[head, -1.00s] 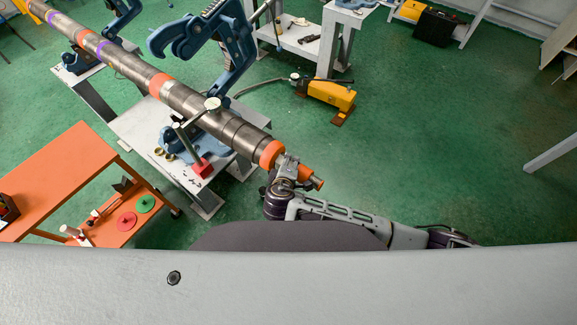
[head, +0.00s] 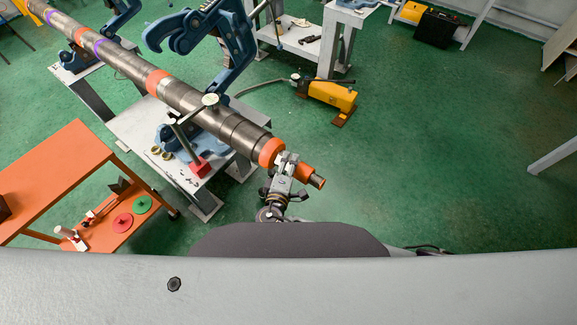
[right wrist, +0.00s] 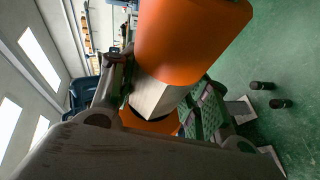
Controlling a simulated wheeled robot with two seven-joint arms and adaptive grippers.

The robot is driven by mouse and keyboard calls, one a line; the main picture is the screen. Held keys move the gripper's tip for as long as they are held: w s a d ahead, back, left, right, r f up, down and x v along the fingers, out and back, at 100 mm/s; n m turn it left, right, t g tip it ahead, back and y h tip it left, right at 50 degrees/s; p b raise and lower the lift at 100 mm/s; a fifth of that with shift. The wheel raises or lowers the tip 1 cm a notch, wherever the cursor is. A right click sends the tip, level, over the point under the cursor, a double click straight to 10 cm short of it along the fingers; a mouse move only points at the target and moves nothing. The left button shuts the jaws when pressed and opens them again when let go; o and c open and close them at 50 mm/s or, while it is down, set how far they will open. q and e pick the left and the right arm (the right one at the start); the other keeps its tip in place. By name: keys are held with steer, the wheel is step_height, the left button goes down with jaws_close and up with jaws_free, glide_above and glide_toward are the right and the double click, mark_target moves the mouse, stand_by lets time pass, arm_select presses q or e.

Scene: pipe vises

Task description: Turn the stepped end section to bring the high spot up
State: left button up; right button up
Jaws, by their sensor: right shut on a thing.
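A long grey stepped pipe with orange and purple bands (head: 188,100) lies across blue pipe vises, running from the upper left to the centre. My right gripper (head: 286,165) is shut on the end section just beyond the wide orange collar (head: 271,152). In the right wrist view, the orange collar (right wrist: 190,40) fills the top and a pale metal part (right wrist: 158,97) sits between the fingers. A dial gauge (head: 211,100) on a red-based stand touches or nearly touches the pipe. My left gripper is not in view.
The near blue vise (head: 230,45) stands open on a grey table (head: 130,122). An orange cart (head: 60,170) with discs on its lower shelf is at left. A yellow hydraulic pump (head: 332,95) lies on the green floor.

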stand_by(0.4)
steer(key=o, duration=1)
